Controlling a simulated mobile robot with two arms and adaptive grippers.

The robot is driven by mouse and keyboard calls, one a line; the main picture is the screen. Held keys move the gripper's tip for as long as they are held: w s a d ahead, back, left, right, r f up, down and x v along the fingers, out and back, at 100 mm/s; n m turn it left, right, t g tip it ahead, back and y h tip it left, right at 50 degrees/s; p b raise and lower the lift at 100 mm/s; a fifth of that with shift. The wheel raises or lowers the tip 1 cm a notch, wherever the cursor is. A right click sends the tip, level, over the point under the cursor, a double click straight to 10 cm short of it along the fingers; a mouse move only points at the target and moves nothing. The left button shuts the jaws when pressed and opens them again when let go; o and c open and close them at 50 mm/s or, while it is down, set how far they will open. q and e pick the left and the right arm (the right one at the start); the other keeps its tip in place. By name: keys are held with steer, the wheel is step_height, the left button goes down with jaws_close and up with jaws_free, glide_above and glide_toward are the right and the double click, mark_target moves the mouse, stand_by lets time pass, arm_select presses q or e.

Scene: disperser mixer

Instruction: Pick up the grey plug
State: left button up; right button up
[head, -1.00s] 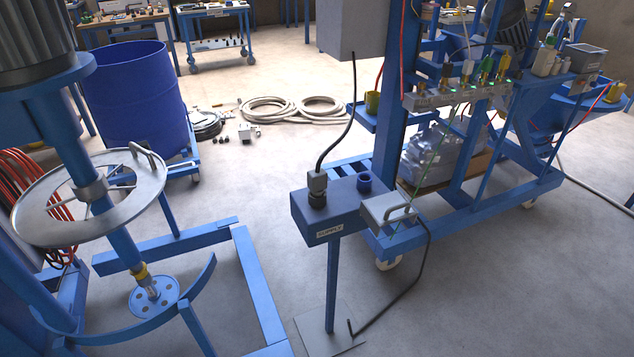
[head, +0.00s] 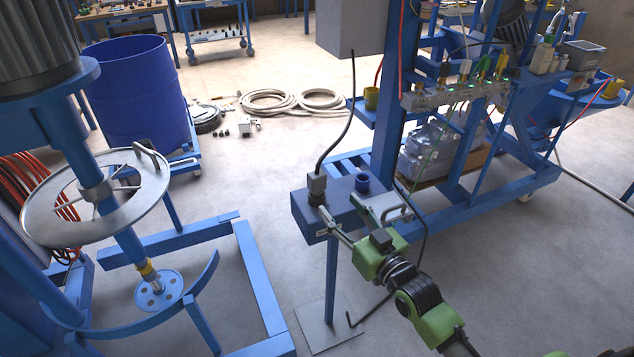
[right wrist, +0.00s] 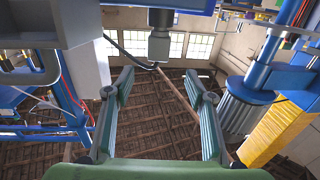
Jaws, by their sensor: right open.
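The grey plug (head: 316,184) stands upright on the left part of the blue supply box (head: 340,192), with a black cable rising from its top. My right gripper (head: 337,204) reaches in from the lower right, open and empty, its fingertips close to the plug's lower right side. In the right wrist view the plug (right wrist: 159,45) shows beyond the gap between the open fingers (right wrist: 159,76), near the top middle, with its cable curving left. I cannot tell whether a finger touches it. My left gripper is not in view.
A grey cabinet (head: 349,25) hangs above. The mixer's metal ring (head: 95,197) is at the left; open floor lies between.

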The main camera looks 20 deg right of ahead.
mark_target(320, 183)
steer(key=w, duration=0.2)
steer(key=w+a, duration=0.1)
steer(key=w, duration=0.4)
steer(key=shift+w+a+f+p, duration=0.1)
steer(key=shift+w+a+p, duration=0.05)
steer(key=shift+w+p, duration=0.2)
steer(key=shift+w+a+f+p, duration=0.1)
steer(key=shift+w+a+p, duration=0.15)
steer(key=shift+w, duration=1.05)
steer(key=shift+w+a+f+p, duration=0.1)
steer(key=shift+w+p, duration=0.1)
steer(key=shift+w, duration=1.05)
steer(key=c, duration=1.3)
